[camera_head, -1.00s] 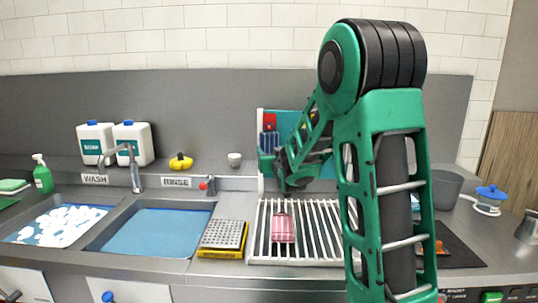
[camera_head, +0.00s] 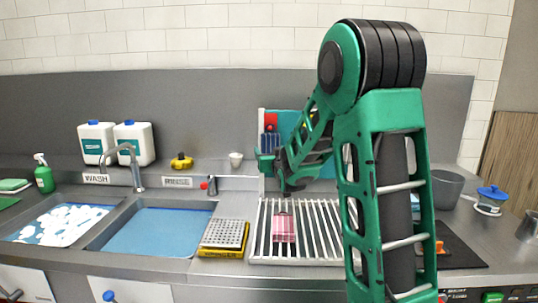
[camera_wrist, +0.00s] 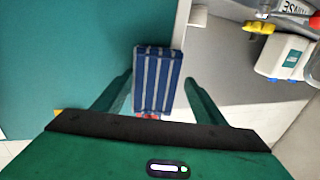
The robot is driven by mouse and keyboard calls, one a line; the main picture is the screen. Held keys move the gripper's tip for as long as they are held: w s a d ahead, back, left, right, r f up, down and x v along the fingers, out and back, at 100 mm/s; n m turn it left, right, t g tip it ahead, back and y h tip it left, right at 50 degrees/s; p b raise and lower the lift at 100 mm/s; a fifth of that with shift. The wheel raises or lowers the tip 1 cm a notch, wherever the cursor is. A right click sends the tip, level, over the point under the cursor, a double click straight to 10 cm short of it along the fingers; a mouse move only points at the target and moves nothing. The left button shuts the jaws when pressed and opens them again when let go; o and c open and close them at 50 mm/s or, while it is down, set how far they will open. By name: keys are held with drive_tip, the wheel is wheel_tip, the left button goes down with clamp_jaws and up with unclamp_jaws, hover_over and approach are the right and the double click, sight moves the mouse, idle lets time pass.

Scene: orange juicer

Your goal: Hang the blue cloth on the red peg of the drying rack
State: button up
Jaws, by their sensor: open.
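The blue cloth (camera_head: 269,143) has white stripes and hangs flat against the teal board (camera_head: 283,119) at the back, just below a red patch (camera_head: 270,122) that looks like the red peg. In the wrist view, the cloth (camera_wrist: 153,78) lies between the two green fingers of my gripper (camera_wrist: 155,84), with gaps visible beside it. My gripper is open. A small bit of red (camera_wrist: 150,116) shows at the cloth's near end. Whether the cloth's loop is around the peg cannot be told.
A slatted metal rack (camera_head: 325,228) with a pink striped item (camera_head: 284,228) lies before the board. A yellow-and-grey block (camera_head: 224,236) and a blue-bottomed sink (camera_head: 160,230) are to its left. White jugs (camera_head: 133,143) stand behind the tap (camera_head: 134,165).

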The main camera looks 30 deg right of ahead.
drive_tip(key=shift+s+d, duration=0.15)
drive_tip(key=shift+d, duration=0.3)
drive_tip(key=shift+s, duration=0.1)
drive_tip(key=a+v, duration=0.1)
drive_tip(key=v, duration=0.9)
drive_tip(key=shift+s+a+f, duration=0.1)
